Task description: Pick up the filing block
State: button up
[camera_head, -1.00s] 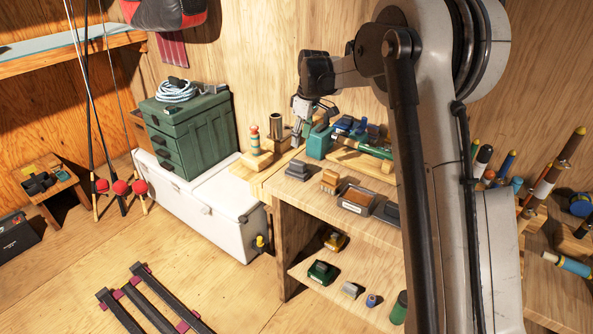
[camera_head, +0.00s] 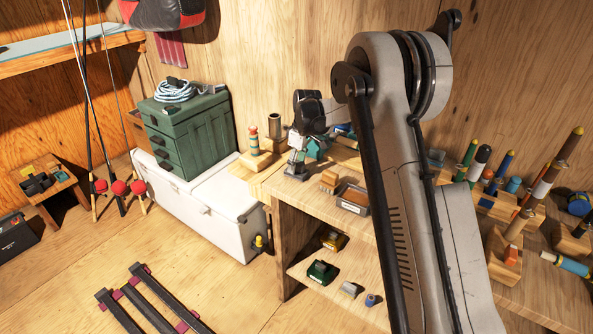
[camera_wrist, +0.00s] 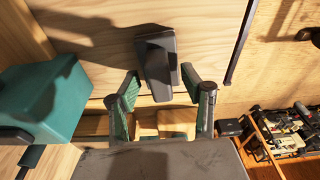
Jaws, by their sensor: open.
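A dark grey stepped block, which I take for the filing block (camera_wrist: 157,62), lies on the light wooden bench top. In the wrist view it is upper centre, just beyond and between my fingertips. My gripper (camera_wrist: 161,78) has two green-padded fingers spread apart, with nothing clamped between them. In the head view my gripper (camera_head: 296,167) points down over the block near the bench's left end and hides part of it. I cannot tell whether the fingers touch it.
A teal tool (camera_wrist: 50,95) stands close on the left in the wrist view. A wooden-topped brush (camera_head: 329,181) and a grey tray (camera_head: 352,199) sit to the right of my gripper in the head view. A white cool box (camera_head: 205,205) stands left of the bench.

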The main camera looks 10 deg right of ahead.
aim_at(297, 161)
jog(key=shift+f, duration=0.1)
jog(key=shift+c, duration=0.4)
grip_shut()
jog(key=shift+r, duration=0.55)
notch_tip(297, 161, up, 3)
jog(key=shift+f, duration=0.2)
jog(key=s+a+r, duration=0.5)
jog(key=a+r, duration=0.2)
jog(key=a, duration=0.3)
jog(key=shift+a+r+b, duration=0.15)
jog(key=shift+a+b, duration=0.1)
jog(key=shift+b, duration=0.05)
